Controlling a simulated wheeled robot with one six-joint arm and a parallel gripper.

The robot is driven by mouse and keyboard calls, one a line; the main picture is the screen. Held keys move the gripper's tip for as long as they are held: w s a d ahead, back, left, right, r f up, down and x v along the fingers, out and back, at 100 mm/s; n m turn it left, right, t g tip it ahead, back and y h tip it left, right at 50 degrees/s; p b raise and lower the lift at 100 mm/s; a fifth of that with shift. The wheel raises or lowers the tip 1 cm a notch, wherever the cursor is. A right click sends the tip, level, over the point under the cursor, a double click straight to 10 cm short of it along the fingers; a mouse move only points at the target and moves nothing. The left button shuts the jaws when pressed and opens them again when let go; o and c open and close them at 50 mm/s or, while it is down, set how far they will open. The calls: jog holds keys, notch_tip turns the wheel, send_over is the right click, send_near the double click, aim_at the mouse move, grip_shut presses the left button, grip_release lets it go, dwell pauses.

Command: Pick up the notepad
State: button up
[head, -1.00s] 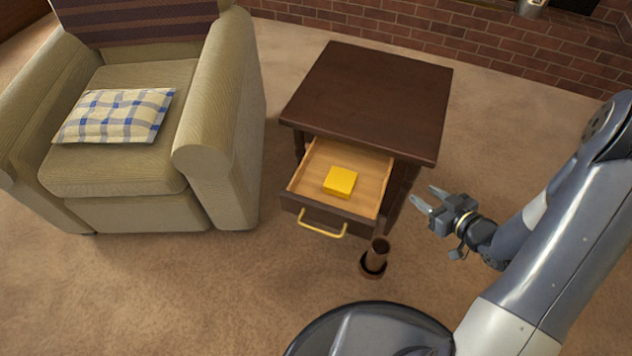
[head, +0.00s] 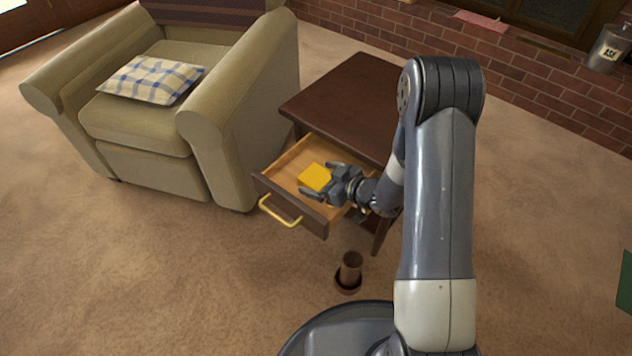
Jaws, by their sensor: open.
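The notepad is a small yellow block (head: 314,177) lying in the open drawer (head: 284,163) of a dark brown side table (head: 345,98). My gripper (head: 309,180) is open, over the drawer at the notepad's right side. Its two fingers point left, one toward the far side of the notepad and one toward the near side. I cannot tell whether the fingers touch it or how high they are above the drawer floor. My arm hides the right part of the table.
A beige armchair (head: 150,170) with a checked cushion (head: 152,80) stands left of the table. The drawer front has a yellow handle (head: 280,212). A brown cup-like object (head: 350,268) stands on the carpet below the drawer. A brick wall (head: 540,75) runs behind.

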jog(key=shift+w+a, duration=0.1)
jog(key=shift+a, duration=0.1)
jog(key=shift+d, duration=0.1)
jog(key=c, duration=1.1)
